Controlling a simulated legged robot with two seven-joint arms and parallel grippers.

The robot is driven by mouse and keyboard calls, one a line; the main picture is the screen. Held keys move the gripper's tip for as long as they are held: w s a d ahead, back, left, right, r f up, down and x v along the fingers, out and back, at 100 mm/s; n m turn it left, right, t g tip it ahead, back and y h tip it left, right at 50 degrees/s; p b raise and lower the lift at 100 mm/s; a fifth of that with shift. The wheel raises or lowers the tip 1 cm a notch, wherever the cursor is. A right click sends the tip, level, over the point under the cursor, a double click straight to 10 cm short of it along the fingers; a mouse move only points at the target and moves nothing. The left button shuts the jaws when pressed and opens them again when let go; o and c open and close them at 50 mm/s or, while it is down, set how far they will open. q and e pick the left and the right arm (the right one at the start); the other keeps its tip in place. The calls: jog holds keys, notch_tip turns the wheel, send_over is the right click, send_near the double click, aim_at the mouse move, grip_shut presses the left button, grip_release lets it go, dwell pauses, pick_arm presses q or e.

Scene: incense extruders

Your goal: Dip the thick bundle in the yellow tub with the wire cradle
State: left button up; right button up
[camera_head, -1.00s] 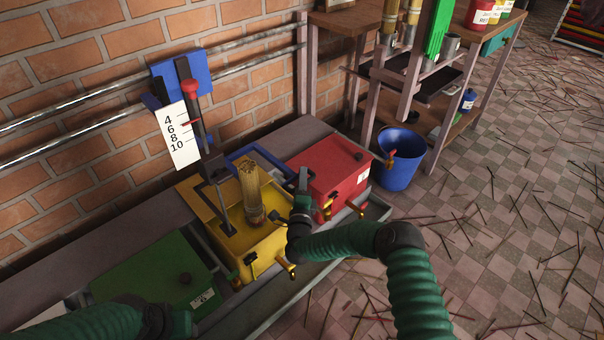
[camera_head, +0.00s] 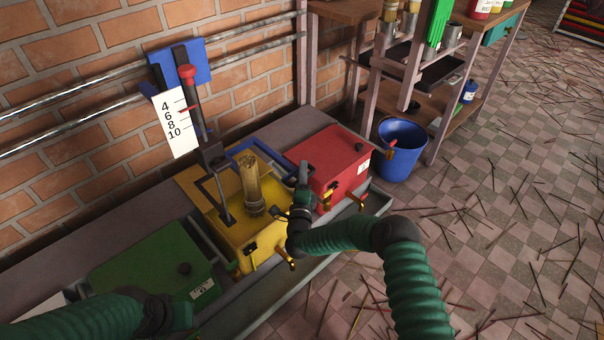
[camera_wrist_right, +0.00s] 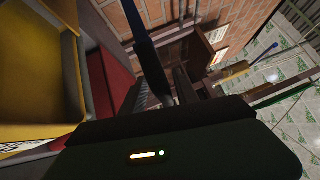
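The thick bundle (camera_head: 251,184) is tan and stands nearly upright in the open yellow tub (camera_head: 236,237). A dark wire piece (camera_head: 223,194), which looks like part of the cradle, runs down into the tub beside it from a slider with a red knob (camera_head: 187,72). My right gripper (camera_head: 303,176) is dark and points up between the yellow and red tubs, right of the bundle. In the right wrist view a dark blue bar (camera_wrist_right: 148,55) rises near its fingers; I cannot tell whether it is gripped. My left gripper (camera_head: 178,313) is low over the green tub, its fingers unclear.
The red tub (camera_head: 330,165) and green tub (camera_head: 150,265) flank the yellow one. A white scale (camera_head: 174,120) hangs by the wall. A blue bucket (camera_head: 402,150) stands on the floor by a shelf. Gold taps (camera_head: 358,196) jut from the front. Sticks litter the floor.

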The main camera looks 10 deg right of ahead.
pick_arm(q)
jog(key=shift+r, duration=0.15)
pick_arm(e)
jog(key=shift+s, duration=0.1)
pick_arm(q)
jog(key=w+p+v, duration=0.1)
jog(key=p+v, duration=0.7)
jog(key=shift+w+r, duration=0.2)
jog(key=shift+w, duration=0.2)
pick_arm(e)
jog(key=v, duration=1.6)
jog(key=shift+s, duration=0.35)
jog(key=shift+a, duration=0.1)
dwell(2.8)
